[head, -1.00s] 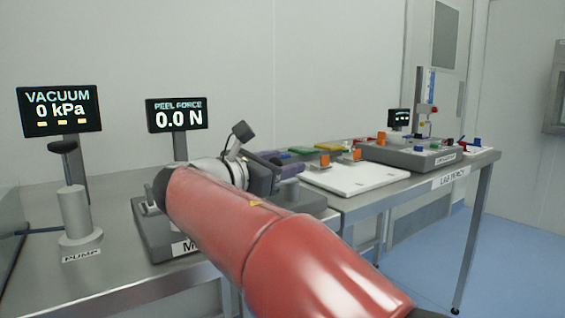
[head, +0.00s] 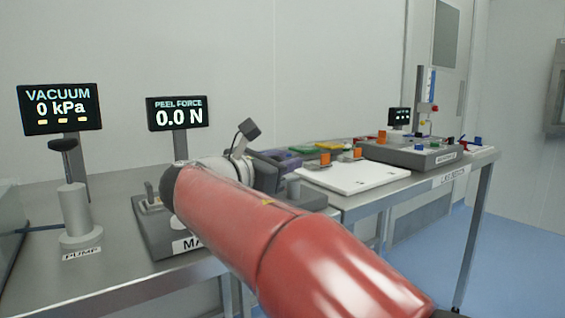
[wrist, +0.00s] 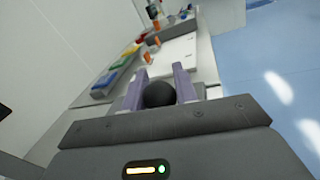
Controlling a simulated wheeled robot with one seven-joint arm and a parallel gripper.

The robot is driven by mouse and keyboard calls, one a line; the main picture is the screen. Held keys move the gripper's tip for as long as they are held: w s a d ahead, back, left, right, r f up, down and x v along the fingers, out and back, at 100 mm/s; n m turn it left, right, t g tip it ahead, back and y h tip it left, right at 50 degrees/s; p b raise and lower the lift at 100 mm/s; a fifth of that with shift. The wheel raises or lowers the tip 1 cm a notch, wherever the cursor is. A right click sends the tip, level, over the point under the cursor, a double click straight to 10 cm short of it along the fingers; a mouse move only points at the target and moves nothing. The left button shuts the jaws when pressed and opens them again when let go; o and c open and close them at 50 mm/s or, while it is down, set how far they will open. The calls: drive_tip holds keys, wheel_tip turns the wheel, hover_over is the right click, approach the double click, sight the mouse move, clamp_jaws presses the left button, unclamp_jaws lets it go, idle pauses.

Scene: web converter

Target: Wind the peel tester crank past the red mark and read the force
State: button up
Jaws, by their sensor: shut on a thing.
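The peel tester's grey base (head: 150,232) stands on the near table, largely hidden behind my red arm. Its display (head: 177,114) reads PEEL FORCE 0.0 N. In the wrist view my gripper (wrist: 160,78) has its two purple fingers on either side of a round black knob (wrist: 160,95), which I take to be the crank's handle, and is shut on it. In the head view my arm covers most of the gripper and the crank. I cannot see the red mark in either view.
A pump (head: 74,210) and a vacuum display (head: 60,108) reading 0 kPa stand left of the tester. A white board (head: 352,178), coloured parts and a grey device (head: 412,155) lie on the lab bench to the right. Blue floor is open beyond it.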

drive_tip(key=n+t+y, duration=0.1)
drive_tip(key=n+t+y+b, duration=0.1)
drive_tip(key=y, duration=0.1)
drive_tip(key=n+t+y, duration=0.1)
drive_tip(key=shift+s+d+n+y+b, duration=0.3)
drive_tip(key=shift+s+d, duration=0.05)
drive_tip(key=shift+d, duration=0.05)
drive_tip(key=n+y, duration=0.1)
drive_tip(key=y, duration=0.1)
drive_tip(key=n+t+y, duration=0.1)
drive_tip(key=n+y, duration=0.2)
drive_tip(key=y, duration=0.2)
drive_tip(key=shift+s+d+r+n+t+b, duration=0.1)
drive_tip(key=shift+s+d+n+t+b, duration=0.2)
drive_tip(key=shift+d+b, duration=0.1)
drive_tip(key=shift+d+n+y+p, duration=0.15)
drive_tip(key=shift+n+y+p, duration=0.1)
drive_tip(key=shift+n+y, duration=0.8)
drive_tip(key=shift+d+n+y+p, duration=0.15)
drive_tip(key=shift+n+y, duration=0.4)
drive_tip(key=shift+y, duration=0.9)
drive_tip(key=shift+n+g+y, duration=0.3)
drive_tip(key=shift+g+y, duration=0.1)
drive_tip(key=shift+y, duration=0.1)
drive_tip(key=shift+d+n+g+y+p, duration=0.25)
drive_tip(key=shift+n+g+y+p, duration=0.35)
drive_tip(key=shift+n+y, duration=0.6)
drive_tip(key=shift+w+d+n+g+y, duration=0.15)
drive_tip(key=shift+n+g+y, duration=0.8)
drive_tip(key=shift+y, duration=0.75)
